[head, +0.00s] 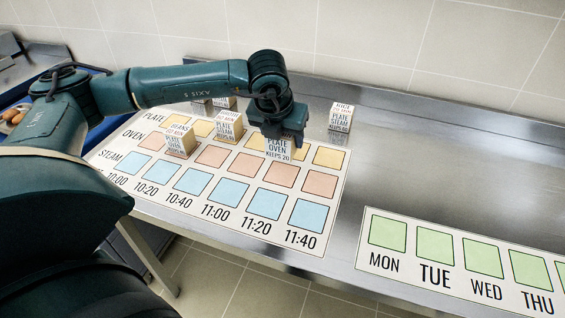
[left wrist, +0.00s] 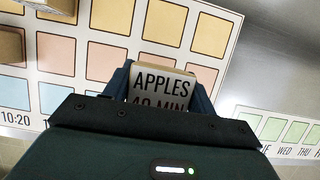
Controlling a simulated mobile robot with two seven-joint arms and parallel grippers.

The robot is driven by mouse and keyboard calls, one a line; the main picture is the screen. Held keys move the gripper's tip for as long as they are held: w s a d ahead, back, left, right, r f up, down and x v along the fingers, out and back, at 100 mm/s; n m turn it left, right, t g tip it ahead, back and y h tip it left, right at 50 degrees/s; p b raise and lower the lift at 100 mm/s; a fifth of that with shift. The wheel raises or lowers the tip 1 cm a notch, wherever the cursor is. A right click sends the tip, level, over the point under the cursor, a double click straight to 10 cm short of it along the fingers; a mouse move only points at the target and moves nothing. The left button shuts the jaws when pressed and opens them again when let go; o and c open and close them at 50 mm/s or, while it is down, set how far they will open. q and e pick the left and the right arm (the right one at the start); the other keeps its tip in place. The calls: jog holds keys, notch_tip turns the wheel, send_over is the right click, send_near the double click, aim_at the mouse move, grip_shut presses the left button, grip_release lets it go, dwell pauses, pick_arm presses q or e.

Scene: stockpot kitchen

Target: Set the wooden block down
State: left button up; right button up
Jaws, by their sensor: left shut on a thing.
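In the left wrist view the block (left wrist: 162,84) reads "APPLES" between the fingers. It is over the time chart (head: 262,225), around the plate and oven rows toward the right-hand columns. I cannot tell whether its base touches the chart. The chart has yellow plate, pink oven and blue steam squares. My right gripper is not in view.
A beans block (head: 178,142) and a broth block (head: 229,128) stand on the chart's left half. A rice block (head: 341,118) stands on bare steel behind the chart. More blocks are partly hidden behind my arm. A green-squared day strip (head: 450,288) lies at right; the steel between is clear.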

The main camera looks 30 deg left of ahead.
pick_arm(q)
notch_tip(320, 180, down, 7)
jog(key=shift+r+p, duration=0.2)
jog(key=shift+p, duration=0.15)
jog(key=shift+f, duration=0.1)
jog(key=shift+f, duration=0.15)
jog(key=o, duration=1.1)
jog(key=shift+c, duration=0.2)
